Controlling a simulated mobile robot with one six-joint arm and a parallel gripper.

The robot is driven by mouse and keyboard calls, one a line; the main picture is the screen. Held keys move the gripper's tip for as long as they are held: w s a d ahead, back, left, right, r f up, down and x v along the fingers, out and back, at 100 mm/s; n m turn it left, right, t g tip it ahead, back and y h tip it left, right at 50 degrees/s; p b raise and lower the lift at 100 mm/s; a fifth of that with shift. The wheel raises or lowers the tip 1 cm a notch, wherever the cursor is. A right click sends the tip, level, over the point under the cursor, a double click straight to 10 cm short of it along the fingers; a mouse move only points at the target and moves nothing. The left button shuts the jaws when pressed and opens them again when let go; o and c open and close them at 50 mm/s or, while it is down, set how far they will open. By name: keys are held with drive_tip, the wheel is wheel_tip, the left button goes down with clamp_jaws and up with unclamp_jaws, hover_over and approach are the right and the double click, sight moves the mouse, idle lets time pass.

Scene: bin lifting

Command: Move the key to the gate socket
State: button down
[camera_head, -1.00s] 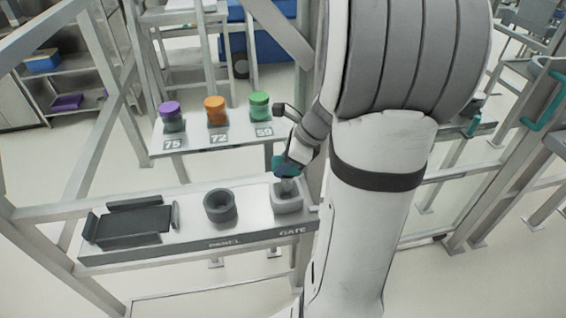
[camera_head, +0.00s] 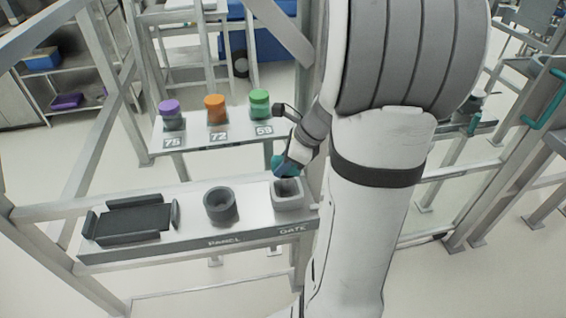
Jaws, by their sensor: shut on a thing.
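The gate socket (camera_head: 288,203) is a light grey block with a dark opening, above the GATE label at the right end of the front shelf. My gripper (camera_head: 286,172), with teal and blue parts at its end, is directly over this opening and very close to it. It is shut on the key, which is small and mostly hidden, so its shape and whether it enters the opening cannot be told. My white arm covers the area right of the socket.
A dark round holder (camera_head: 220,207) stands left of the socket above the PANEL label. A dark tray (camera_head: 132,222) lies at the shelf's left. Purple (camera_head: 171,115), orange (camera_head: 216,110) and green (camera_head: 260,104) capped jars stand on the numbered rear shelf. Metal posts frame the shelves.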

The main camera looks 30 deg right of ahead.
drive_tip(key=shift+f+b, duration=1.4)
drive_tip(key=shift+f, duration=0.65)
idle(0.5)
drive_tip(key=c, duration=1.1)
unclamp_jaws()
drive_tip(key=shift+o, duration=0.7)
drive_tip(key=o, duration=0.4)
drive_tip(key=shift+o, duration=0.2)
wheel_tip(320, 180, up, 9)
drive_tip(key=p, duration=0.8)
drive_tip(key=shift+p, duration=0.3)
